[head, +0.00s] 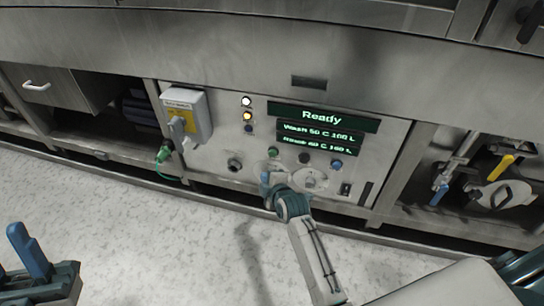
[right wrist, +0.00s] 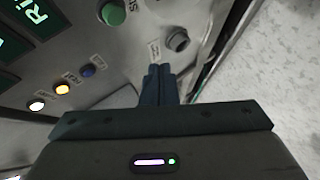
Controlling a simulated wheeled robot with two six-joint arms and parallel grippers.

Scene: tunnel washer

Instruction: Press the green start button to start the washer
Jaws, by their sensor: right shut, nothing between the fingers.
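The green start button (head: 272,152) is on the washer's control panel, just below the left part of the displays. It also shows at the top of the right wrist view (right wrist: 112,12). My right gripper (head: 265,177) is shut and empty, with its fingertips in front of the panel a little below the green button. In the right wrist view its fingers (right wrist: 158,72) are together, and the button appears above and left of them, apart from the tips. My left gripper (head: 28,250) is partly in view at the bottom left, away from the panel; its opening is unclear.
The display (head: 322,117) reads "Ready". A black button (head: 304,158), a blue button (head: 336,164) and a grey knob (head: 235,163) are near the green button. A grey switch box (head: 186,115) protrudes at left. Pipes with a yellow valve handle (head: 501,167) are at right.

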